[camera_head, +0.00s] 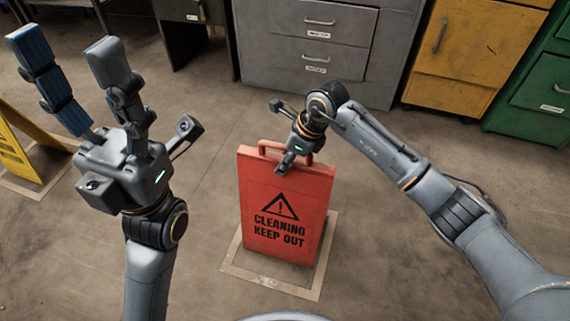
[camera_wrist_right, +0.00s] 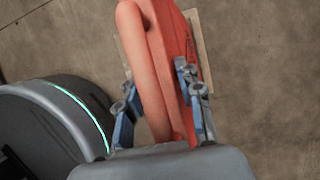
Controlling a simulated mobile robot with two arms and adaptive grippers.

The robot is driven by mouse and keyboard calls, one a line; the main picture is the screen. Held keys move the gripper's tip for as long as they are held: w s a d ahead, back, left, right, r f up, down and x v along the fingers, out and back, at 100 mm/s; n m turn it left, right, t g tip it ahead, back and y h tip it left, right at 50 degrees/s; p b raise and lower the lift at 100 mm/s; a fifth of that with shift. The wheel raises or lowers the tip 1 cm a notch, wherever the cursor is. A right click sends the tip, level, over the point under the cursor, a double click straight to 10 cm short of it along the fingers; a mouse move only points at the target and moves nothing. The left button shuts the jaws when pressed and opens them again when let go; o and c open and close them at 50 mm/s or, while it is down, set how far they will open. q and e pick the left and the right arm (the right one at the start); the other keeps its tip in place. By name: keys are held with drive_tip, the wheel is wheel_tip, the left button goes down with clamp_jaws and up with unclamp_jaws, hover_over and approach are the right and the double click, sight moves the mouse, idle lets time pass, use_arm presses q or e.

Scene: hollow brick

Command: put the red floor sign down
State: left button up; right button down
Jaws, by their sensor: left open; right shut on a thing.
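The red floor sign (camera_head: 270,215) reads "CLEANING KEEP OUT" and is upright in the head view, over a pale square outline (camera_head: 230,268) on the floor. I cannot tell whether its foot touches the floor. My right gripper (camera_head: 290,158) is at the top of the sign, shut on its red handle. The right wrist view shows the handle (camera_wrist_right: 145,70) between the blue-padded fingers (camera_wrist_right: 158,112), with the red panel beside it. My left gripper (camera_head: 75,75) is open and empty, raised at the left, apart from the sign.
A yellow floor sign (camera_head: 14,155) stands at the left edge on another pale outline (camera_head: 40,190). Grey drawers (camera_head: 318,45), a yellow cabinet (camera_head: 475,50) and a green cabinet (camera_head: 535,95) line the back. The brown floor between is clear.

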idle(0.3)
drive_tip(key=c, duration=0.9)
unclamp_jaws()
drive_tip(key=shift+f, duration=0.1)
drive_tip(key=shift+o, duration=0.2)
